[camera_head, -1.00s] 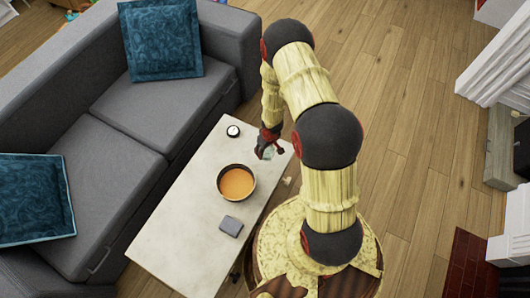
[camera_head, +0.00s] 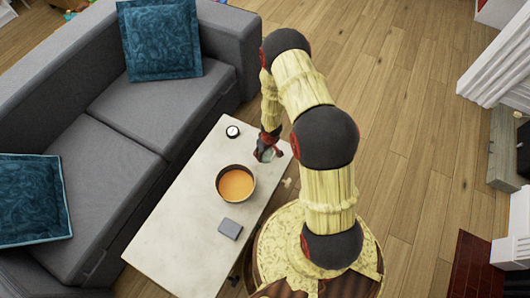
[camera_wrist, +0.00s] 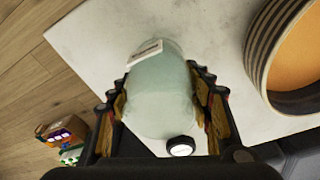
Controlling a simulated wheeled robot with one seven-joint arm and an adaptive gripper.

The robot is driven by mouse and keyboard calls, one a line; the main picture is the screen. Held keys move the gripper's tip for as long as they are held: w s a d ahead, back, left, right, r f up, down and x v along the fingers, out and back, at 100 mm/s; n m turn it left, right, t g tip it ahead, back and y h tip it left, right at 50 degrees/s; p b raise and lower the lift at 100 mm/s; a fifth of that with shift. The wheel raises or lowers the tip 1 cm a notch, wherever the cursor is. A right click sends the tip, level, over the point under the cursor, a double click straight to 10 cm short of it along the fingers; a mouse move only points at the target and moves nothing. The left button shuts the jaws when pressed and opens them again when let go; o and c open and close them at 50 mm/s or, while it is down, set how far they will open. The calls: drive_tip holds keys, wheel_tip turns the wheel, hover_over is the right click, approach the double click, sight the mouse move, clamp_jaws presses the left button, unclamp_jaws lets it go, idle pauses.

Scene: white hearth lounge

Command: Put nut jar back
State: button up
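The nut jar (camera_wrist: 160,95) is a pale green, see-through jar with a small white label. In the wrist view it sits between the two fingers of my gripper (camera_wrist: 163,98), whose pads press close to both sides. In the head view the jar (camera_head: 265,156) shows small at the gripper (camera_head: 267,153), over the far right end of the white table (camera_head: 165,235). I cannot tell whether its base touches the tabletop. No contents are clearly visible in it.
A dark-rimmed bowl with orange contents (camera_head: 236,184) stands near the jar. A small round clock (camera_head: 233,131) and a grey box (camera_head: 230,228) are also on the table. A grey sofa (camera_head: 110,130) lines the left. Wooden floor (camera_head: 420,130) is open on the right.

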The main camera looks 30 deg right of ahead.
drive_tip(key=o, duration=0.5)
drive_tip(key=shift+c, duration=0.2)
wheel_tip(320, 180, up, 44)
drive_tip(key=w+d+r+m+t+h+p, duration=0.1)
drive_tip(key=m+t+h+p, duration=0.15)
drive_tip(key=p, duration=0.45)
drive_tip(key=s+a+f+v, duration=0.1)
drive_tip(key=s+v, duration=0.1)
drive_tip(key=v, duration=1.3)
drive_tip(key=s+a+r, duration=0.2)
drive_tip(key=s+r, duration=0.1)
drive_tip(key=s, duration=0.2)
drive_tip(key=s+a+r+t+y, duration=0.1)
drive_tip(key=s+a+r, duration=0.1)
drive_tip(key=s, duration=0.2)
drive_tip(key=s+a+r+y, duration=0.1)
drive_tip(key=s+a+r, duration=0.2)
drive_tip(key=s, duration=0.2)
drive_tip(key=shift+s+r, duration=0.35)
